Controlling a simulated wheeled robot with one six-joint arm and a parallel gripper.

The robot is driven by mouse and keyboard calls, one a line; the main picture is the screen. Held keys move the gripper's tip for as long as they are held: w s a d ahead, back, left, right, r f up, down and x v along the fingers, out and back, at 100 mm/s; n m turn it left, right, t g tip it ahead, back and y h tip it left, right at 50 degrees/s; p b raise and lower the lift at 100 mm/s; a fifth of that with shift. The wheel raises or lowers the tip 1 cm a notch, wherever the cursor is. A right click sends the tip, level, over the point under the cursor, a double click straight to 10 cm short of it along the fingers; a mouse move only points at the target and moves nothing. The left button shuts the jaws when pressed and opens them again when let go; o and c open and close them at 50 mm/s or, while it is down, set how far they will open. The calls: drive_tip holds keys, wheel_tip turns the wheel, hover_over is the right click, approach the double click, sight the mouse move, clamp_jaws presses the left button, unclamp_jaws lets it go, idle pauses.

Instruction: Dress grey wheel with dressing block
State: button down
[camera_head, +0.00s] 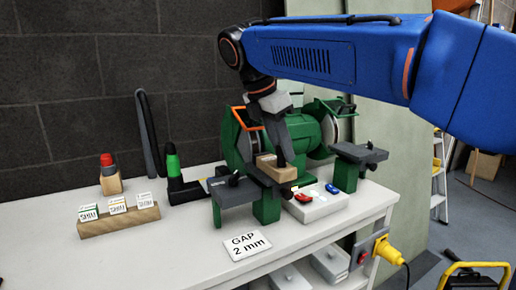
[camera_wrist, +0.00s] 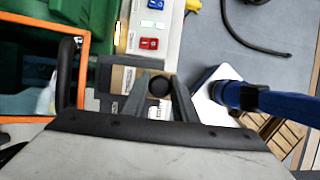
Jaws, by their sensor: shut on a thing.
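My gripper (camera_head: 279,150) is at the left tool rest of the green bench grinder (camera_head: 303,132), fingers pointing down. It is shut on a tan dressing block (camera_head: 269,168), just above or on the dark tool rest (camera_head: 232,190); contact is unclear. In the wrist view the block (camera_wrist: 121,78) shows between and beside the fingers (camera_wrist: 163,92), with a round black knob between them. The grey wheel (camera_head: 243,143) is behind an orange-framed guard at left, partly hidden by the guard and gripper. Whether the block touches the wheel is not visible.
A second, paler wheel (camera_head: 327,131) and rest (camera_head: 360,153) are at right. A switch box (camera_head: 315,205) stands in front. A "GAP 2 mm" card (camera_head: 245,245), shim holder (camera_head: 118,222), red-topped block (camera_head: 109,178) and green-handled tool (camera_head: 173,165) are on the bench. The front left bench is clear.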

drive_tip(key=shift+w+a, duration=0.45)
drive_tip(key=shift+w, duration=0.2)
drive_tip(key=shift+w+a, duration=0.4)
drive_tip(key=shift+w, duration=0.2)
idle(1.1)
drive_tip(key=shift+s+d, duration=0.1)
idle(0.5)
drive_tip(key=shift+s+d, duration=0.4)
drive_tip(key=shift+s, duration=0.2)
drive_tip(key=shift+s+d, duration=0.4)
drive_tip(key=shift+s, duration=0.2)
drive_tip(key=shift+w+a, duration=0.45)
drive_tip(key=shift+w, duration=0.2)
drive_tip(key=shift+w+a, duration=0.45)
drive_tip(key=shift+w, duration=0.2)
idle(1.4)
drive_tip(key=shift+s+d, duration=0.15)
drive_tip(key=shift+s, duration=0.05)
idle(0.6)
